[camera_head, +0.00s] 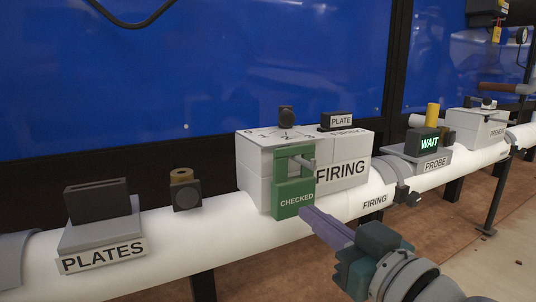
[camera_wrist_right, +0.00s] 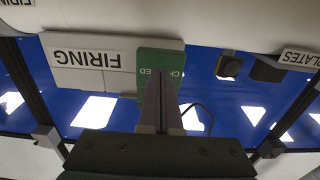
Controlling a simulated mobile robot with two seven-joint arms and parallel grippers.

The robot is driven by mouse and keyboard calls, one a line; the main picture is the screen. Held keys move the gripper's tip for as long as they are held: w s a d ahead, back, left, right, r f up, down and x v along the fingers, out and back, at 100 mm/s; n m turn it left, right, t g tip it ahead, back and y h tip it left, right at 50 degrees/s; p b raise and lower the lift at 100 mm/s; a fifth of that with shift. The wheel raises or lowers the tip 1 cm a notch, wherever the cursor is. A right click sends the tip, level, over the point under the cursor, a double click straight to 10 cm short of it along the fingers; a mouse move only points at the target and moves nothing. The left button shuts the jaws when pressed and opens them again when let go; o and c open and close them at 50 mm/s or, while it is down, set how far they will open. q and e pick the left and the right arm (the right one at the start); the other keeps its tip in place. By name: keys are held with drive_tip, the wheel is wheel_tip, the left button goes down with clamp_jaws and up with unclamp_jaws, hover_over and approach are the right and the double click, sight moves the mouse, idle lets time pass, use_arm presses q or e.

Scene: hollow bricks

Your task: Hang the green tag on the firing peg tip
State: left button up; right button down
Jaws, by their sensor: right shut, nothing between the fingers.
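The green tag (camera_head: 293,198), marked CHECKED, is upright against the front of the white FIRING box (camera_head: 254,162). The grey firing peg (camera_head: 303,162) shows at the opening in the tag's upper part, and the tag appears to hang on it. How far along the peg the tag sits is hard to tell. My right gripper (camera_head: 307,213) is shut and empty, its purple fingers pointing at the tag's lower right edge. In the right wrist view the fingers (camera_wrist_right: 161,100) overlap the green tag (camera_wrist_right: 160,58); I cannot tell whether they touch it. My left gripper is not in view.
A white pipe (camera_head: 225,232) runs under the boxes. The PLATES holder (camera_head: 100,234) and a dark block with a brass top (camera_head: 186,192) stand left. The PROBE unit (camera_head: 424,150) with a WAIT display stands right. A PLATE block (camera_head: 342,120) sits on the FIRING box.

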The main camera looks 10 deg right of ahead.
idle(0.3)
drive_tip(key=shift+s+d+r, duration=0.1)
drive_tip(key=shift+s, duration=0.1)
drive_tip(key=p+v, duration=0.4)
drive_tip(key=v, duration=0.2)
drive_tip(key=shift+s, duration=0.3)
idle(0.3)
